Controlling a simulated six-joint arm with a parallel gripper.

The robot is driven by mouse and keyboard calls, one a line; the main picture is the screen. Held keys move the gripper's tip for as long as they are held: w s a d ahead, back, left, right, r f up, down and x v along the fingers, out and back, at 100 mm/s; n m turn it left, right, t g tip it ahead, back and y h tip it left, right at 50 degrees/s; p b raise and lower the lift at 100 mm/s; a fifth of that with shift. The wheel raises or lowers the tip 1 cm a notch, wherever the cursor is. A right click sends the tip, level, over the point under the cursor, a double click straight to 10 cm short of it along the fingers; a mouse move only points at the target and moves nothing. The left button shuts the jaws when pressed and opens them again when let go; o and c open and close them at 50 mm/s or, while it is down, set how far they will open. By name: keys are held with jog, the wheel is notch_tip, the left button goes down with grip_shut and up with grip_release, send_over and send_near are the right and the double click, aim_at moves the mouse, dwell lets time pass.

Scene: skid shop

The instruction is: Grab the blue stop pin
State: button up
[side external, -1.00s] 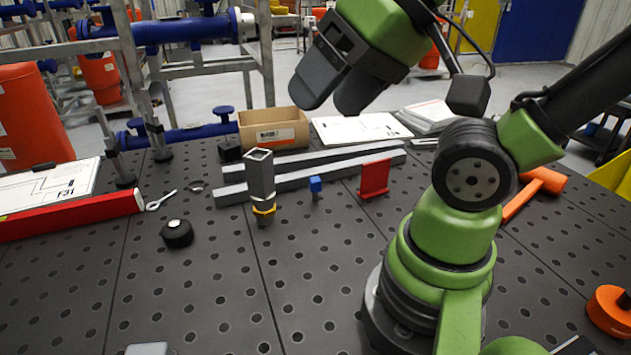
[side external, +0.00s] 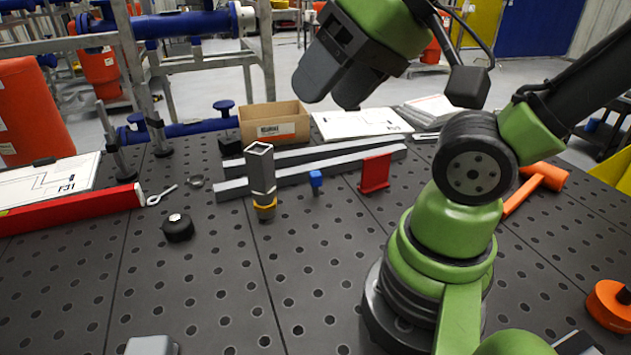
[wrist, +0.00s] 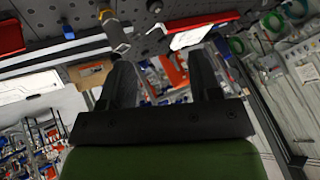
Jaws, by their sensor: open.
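The blue stop pin (side external: 315,181) is a small pin with a blue block-like head. It stands upright on the dark perforated table in the side external view, between a grey square tube and a red plate. My gripper (side external: 333,100) is open and empty, high above the table and tilted. In the picture it shows above the pin, well apart from it. Its two dark fingers also show in the wrist view (wrist: 161,75), spread apart with nothing between them.
The upright square tube (side external: 261,172) with a yellow band stands left of the pin. The red plate (side external: 375,173) stands to its right. Long grey bars (side external: 335,175) lie just behind. A cardboard box (side external: 274,125) is farther back. A black round object (side external: 178,227) lies left; the front table is mostly clear.

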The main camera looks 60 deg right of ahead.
jog(key=w+d+f+m+g+h, duration=0.2)
jog(key=w+d+m, duration=0.3)
jog(key=w+m, duration=0.2)
jog(key=m+g, duration=0.5)
jog(key=m, duration=1.2)
send_over(316, 173)
jog(key=f, duration=1.8)
jog(key=shift+w+a, duration=0.1)
jog(key=shift+a, duration=0.1)
notch_tip(316, 173, down, 4)
jog(key=shift+r, duration=0.1)
jog(key=shift+d+f, duration=0.15)
jog(key=shift+f, duration=3)
jog(key=c, duration=1)
